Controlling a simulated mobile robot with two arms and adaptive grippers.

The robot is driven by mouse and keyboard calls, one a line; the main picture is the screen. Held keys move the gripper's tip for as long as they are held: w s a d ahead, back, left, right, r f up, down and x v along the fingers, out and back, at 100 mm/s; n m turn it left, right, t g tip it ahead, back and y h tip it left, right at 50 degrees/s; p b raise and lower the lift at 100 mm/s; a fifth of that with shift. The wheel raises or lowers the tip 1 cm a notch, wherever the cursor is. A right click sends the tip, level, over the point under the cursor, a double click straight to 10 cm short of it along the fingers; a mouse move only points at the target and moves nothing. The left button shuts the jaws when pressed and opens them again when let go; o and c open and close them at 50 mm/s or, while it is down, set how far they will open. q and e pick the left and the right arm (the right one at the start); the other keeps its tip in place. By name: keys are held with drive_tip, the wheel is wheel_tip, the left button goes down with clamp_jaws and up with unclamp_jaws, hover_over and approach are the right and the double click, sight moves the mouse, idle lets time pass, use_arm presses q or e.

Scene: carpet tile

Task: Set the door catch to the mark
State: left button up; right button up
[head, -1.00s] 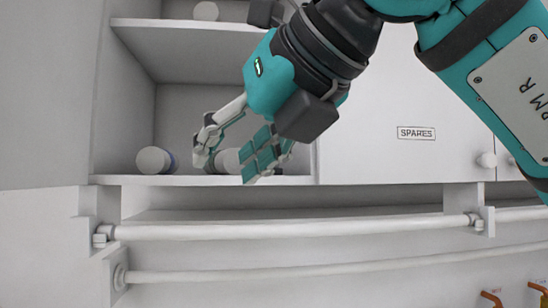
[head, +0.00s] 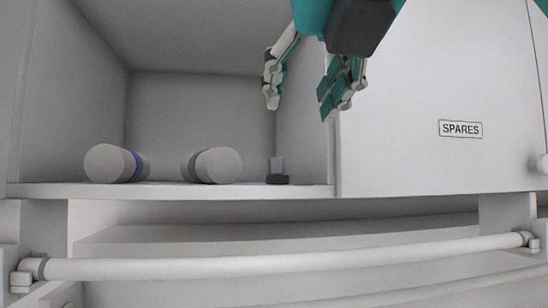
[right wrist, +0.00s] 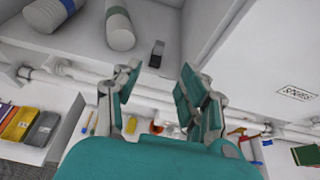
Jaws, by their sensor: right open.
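A small block with a dark base and a grey upright part, probably the door catch (head: 277,174), sits on the cupboard shelf's front edge near the opening's right side. It also shows in the right wrist view (right wrist: 157,54), beyond my fingertips. I cannot make out a mark. My right gripper (head: 300,103) is open and empty, above the catch in the head view and apart from it. Its two fingers also show in the right wrist view (right wrist: 158,84). The white door labelled SPARES (head: 430,150) is right of the opening. My left gripper is out of view.
Two white cylinders, one with a blue band (head: 112,163) and one with a green band (head: 215,165), lie on the shelf (head: 170,190) left of the catch. A white rail (head: 270,262) runs below. A round door knob (head: 540,164) is at the far right.

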drive_tip(key=p, duration=0.2)
approach(277, 160)
drive_tip(key=p+x, duration=0.1)
drive_tip(key=x, duration=0.2)
drive_tip(key=p+x, duration=0.1)
drive_tip(key=x, duration=0.2)
drive_tip(key=p+x, duration=0.1)
drive_tip(key=x, duration=0.2)
drive_tip(key=shift+w+r, duration=0.15)
drive_tip(key=shift+w, duration=0.2)
drive_tip(key=shift+w+a+f, duration=0.15)
drive_tip(key=shift+w+f, duration=0.15)
drive_tip(key=shift+w, duration=0.15)
clamp_jaws()
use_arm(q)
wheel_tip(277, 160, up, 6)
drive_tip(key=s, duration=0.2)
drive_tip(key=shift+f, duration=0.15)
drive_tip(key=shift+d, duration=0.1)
